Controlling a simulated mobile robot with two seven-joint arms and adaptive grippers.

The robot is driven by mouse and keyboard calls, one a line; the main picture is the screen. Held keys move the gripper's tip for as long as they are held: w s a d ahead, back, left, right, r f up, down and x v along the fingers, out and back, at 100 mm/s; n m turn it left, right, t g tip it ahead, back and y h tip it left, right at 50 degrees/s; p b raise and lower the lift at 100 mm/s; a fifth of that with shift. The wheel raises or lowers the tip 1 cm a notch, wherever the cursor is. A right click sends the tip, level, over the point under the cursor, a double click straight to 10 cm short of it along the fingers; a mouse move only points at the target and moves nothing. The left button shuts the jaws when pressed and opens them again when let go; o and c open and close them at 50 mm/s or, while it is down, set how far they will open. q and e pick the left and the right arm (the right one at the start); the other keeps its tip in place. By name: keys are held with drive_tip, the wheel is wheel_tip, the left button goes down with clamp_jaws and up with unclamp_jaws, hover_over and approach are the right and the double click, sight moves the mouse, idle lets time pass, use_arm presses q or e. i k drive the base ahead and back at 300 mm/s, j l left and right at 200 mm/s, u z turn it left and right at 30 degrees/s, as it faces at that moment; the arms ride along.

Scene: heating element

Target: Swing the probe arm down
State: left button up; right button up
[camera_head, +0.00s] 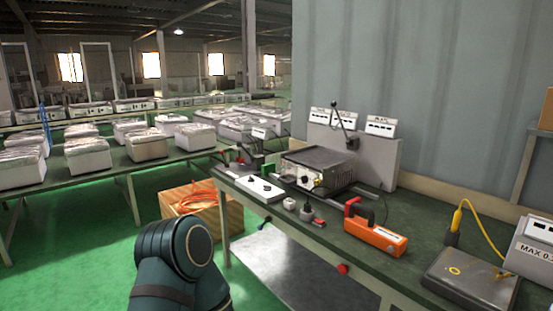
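A thin dark arm with a round black knob (335,106), which looks like the probe arm, stands raised at a tilt. Its foot is at the back right of a dark, flat-topped grey heating unit (318,163) on the green workbench (400,262). The knob end is up in front of white labelled cards. A dark teal link of one of my arms shows at the bottom, left of centre, well apart from the unit. Neither of my grippers is in view.
An orange handheld meter (374,236) lies in front of the unit. A white switch panel (260,187) and small parts are to its left. A yellow probe (455,219) with a cable stands at the right by a dark plate (470,278). A wooden crate (203,207) is on the floor.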

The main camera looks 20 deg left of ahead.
sight(341, 122)
drive_tip(key=u, duration=0.25)
drive_tip(key=i+j+u, duration=0.1)
drive_tip(key=i+j, duration=0.15)
drive_tip(key=i, duration=0.45)
drive_tip(key=i+j+u, duration=0.15)
drive_tip(key=i, duration=0.55)
drive_tip(key=i+j+u, duration=0.1)
drive_tip(key=i, duration=0.6)
drive_tip(key=j, duration=0.15)
